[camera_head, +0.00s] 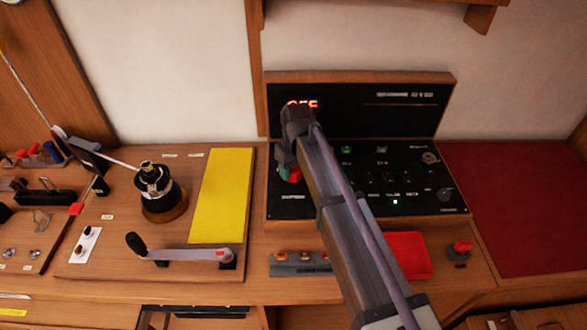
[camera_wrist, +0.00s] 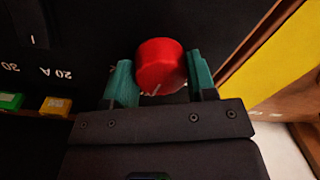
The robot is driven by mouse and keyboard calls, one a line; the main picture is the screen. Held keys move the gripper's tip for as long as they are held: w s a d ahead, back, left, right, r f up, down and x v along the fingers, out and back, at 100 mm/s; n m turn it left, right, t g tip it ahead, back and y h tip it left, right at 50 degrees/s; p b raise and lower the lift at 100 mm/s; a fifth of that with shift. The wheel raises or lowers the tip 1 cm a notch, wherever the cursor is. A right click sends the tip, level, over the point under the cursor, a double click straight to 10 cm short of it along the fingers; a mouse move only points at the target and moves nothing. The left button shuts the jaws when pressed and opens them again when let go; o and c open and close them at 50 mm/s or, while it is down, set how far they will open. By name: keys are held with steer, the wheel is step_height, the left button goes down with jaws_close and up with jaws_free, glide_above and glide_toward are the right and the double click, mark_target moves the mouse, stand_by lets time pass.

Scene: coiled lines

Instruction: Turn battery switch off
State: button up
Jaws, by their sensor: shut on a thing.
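The battery switch is a red round knob (camera_wrist: 160,66) on the black panel. In the wrist view it sits between the two teal fingers of my gripper (camera_wrist: 160,82), which are shut on it. In the head view the knob (camera_head: 294,174) shows only as a bit of red and teal at the panel's left side, mostly hidden by my wrist and arm. The black panel (camera_head: 440,172) carries small toggles, a lit green lamp and dials. Red lit letters, seemingly "OFF", show on the upright display board (camera_head: 350,104), partly covered by my wrist. The knob's pointer direction cannot be made out.
A yellow sheet (camera_head: 222,195) lies left of the panel, beside a black and brass winch (camera_head: 158,190) and a crank handle (camera_head: 185,252). A red tray (camera_head: 406,255) and a small red-topped button (camera_head: 460,250) are at the front right. A dark red mat (camera_head: 525,205) is clear.

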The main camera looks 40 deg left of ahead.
mark_target(295, 168)
steer(key=shift+n, duration=0.6)
steer(key=o, duration=0.9)
steer(key=r+p, duration=1.1)
steer(key=shift+w+d, duration=0.1)
steer(key=shift+w, duration=0.2)
steer(key=shift+f, duration=0.15)
